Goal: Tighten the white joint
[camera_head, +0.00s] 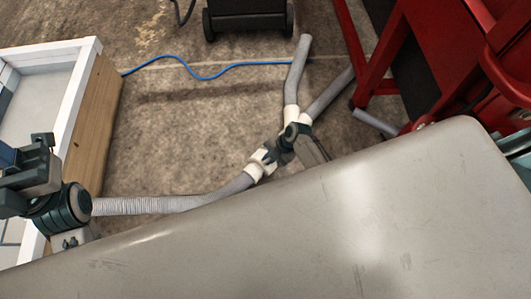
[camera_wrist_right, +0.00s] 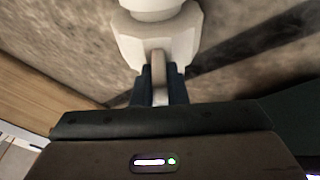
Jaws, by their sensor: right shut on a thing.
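The white joint (camera_wrist_right: 155,40) fills the upper middle of the right wrist view, with a broad faceted collar and a round neck above it. My right gripper (camera_wrist_right: 160,82) is shut on a pale lug at the collar's near side. Its dark fingers and the lug overlap, so the exact contact is partly hidden. In the head view, white fittings (camera_head: 255,171) sit on a branching grey hose on the floor. I cannot tell there which part the gripper holds.
A wooden-sided box with a white rim (camera_head: 88,75) stands at the left. A blue cable (camera_head: 215,77) crosses the floor. A red frame (camera_head: 432,45) stands at the right, and a black wheeled unit (camera_head: 247,18) at the top.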

